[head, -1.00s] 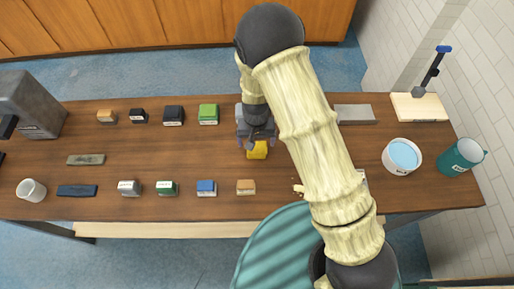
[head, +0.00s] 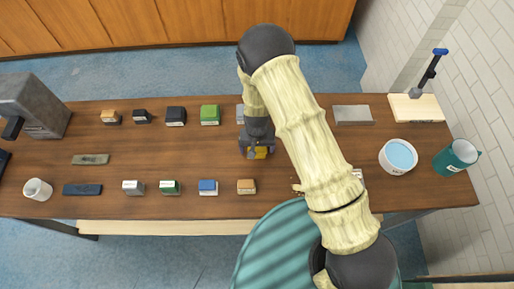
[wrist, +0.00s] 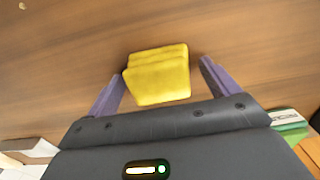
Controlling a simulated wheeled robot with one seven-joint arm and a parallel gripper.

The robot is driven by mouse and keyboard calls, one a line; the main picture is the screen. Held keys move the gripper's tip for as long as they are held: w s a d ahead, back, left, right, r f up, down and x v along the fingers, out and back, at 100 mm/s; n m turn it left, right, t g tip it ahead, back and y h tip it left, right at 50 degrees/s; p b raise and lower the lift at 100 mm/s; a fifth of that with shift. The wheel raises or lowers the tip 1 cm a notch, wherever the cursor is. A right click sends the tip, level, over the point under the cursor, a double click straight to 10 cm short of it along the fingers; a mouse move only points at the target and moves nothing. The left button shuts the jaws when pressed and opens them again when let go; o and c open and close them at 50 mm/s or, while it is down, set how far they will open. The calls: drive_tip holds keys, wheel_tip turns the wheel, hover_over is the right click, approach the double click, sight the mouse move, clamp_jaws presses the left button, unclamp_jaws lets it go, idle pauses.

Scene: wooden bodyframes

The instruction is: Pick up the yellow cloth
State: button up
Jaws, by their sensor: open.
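The yellow cloth (wrist: 157,78) lies folded on the wooden table. In the wrist view it shows between the two purple fingers of my open gripper (wrist: 163,82), with a small gap on each side. In the head view the yellow cloth (head: 257,153) is partly hidden under my gripper (head: 257,150), which is low over it. I cannot tell exactly how high the fingertips are above the table.
A green block (head: 210,115) and several other small blocks stand in a back row. A tan block (head: 246,187) stands in front. A white bowl (head: 398,157) and a teal mug (head: 457,157) stand at the right.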

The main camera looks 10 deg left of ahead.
drive_tip(key=shift+c, duration=0.5)
drive_tip(key=shift+s, duration=0.15)
drive_tip(key=c, duration=0.7)
drive_tip(key=shift+c, duration=1.2)
drive_tip(key=shift+r, duration=0.1)
drive_tip(key=r+b, duration=0.1)
drive_tip(key=r, duration=0.3)
drive_tip(key=r+b, duration=0.2)
drive_tip(key=r, duration=0.2)
drive_tip(key=shift+w+r, duration=0.2)
drive_tip(key=shift+r, duration=0.1)
drive_tip(key=shift+s+r, duration=0.1)
drive_tip(key=shift+r, duration=0.5)
